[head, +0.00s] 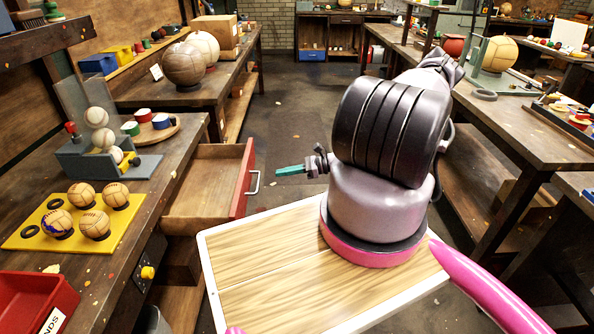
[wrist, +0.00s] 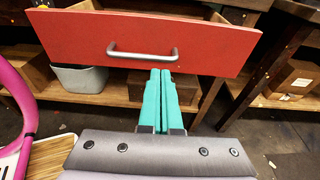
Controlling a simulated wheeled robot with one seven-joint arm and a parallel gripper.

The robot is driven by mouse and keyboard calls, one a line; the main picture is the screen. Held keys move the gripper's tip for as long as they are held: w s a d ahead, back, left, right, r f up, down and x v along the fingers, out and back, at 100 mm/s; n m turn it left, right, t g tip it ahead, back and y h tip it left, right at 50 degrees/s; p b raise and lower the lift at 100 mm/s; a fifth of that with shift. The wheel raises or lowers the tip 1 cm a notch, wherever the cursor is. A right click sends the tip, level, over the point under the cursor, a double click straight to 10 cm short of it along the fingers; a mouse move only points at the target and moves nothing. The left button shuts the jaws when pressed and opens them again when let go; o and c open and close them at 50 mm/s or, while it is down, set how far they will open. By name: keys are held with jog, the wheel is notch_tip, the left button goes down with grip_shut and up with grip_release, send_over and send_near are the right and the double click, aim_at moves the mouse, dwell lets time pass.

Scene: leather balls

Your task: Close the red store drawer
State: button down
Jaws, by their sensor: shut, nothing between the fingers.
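The red store drawer (head: 242,180) is pulled open from the left workbench, and its wooden inside (head: 195,189) looks empty. Its front carries a silver bar handle (head: 255,182). In the wrist view the red front (wrist: 215,42) spans the upper part, with the handle (wrist: 143,53) across its middle. My gripper (head: 279,172) has teal fingers and is shut and empty. It is to the right of the drawer front in the head view. In the wrist view the fingertips (wrist: 160,72) are just below the handle's right end; whether they touch the front I cannot tell.
The left bench holds a yellow tray (head: 20,236) of leather balls, a ball stand (head: 75,160) and a red bin (head: 22,300). A grey bucket (wrist: 80,78) stands on the shelf below the drawer. Aisle floor (head: 300,120) is clear beyond my gripper. Another bench (head: 520,140) lines the right.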

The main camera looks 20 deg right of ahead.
jog(key=shift+x, duration=2.7)
